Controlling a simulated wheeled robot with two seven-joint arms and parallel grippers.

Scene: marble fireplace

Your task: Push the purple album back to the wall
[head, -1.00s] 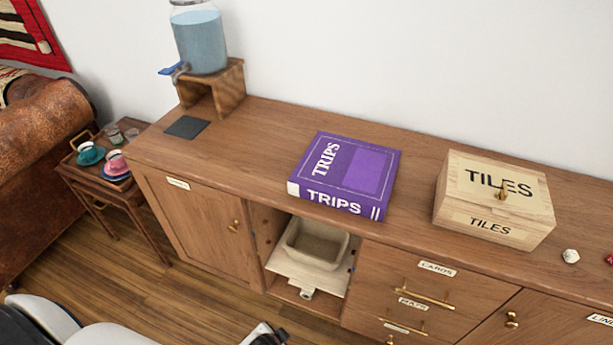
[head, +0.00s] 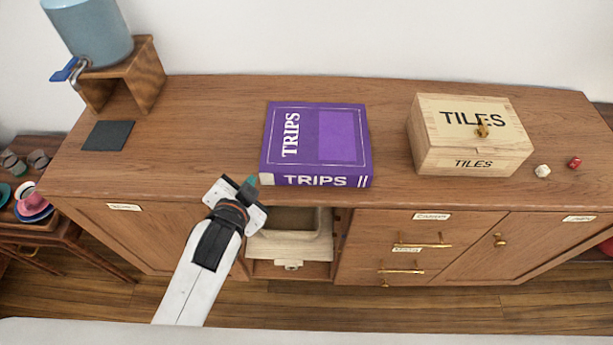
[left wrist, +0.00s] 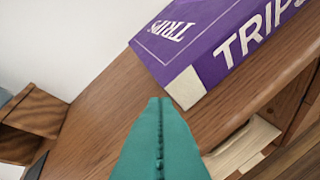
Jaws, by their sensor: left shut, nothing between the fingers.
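The purple album (head: 318,140) marked TRIPS lies flat on the wooden sideboard top (head: 215,115), its spine toward the front edge. A strip of bare top lies between it and the white wall (head: 330,35). My left gripper (head: 251,184) is shut and empty, at the front edge by the album's front left corner. In the left wrist view, the teal fingers (left wrist: 160,105) are together and point toward the album's near corner (left wrist: 187,86); whether they touch it I cannot tell. My right gripper is not in view.
The TILES box (head: 470,135) stands right of the album, with white (head: 542,171) and red (head: 575,162) dice beyond. A water dispenser (head: 88,35) on a wooden stand and a dark mat (head: 108,135) are at left. An open compartment with a bin (head: 290,240) lies below.

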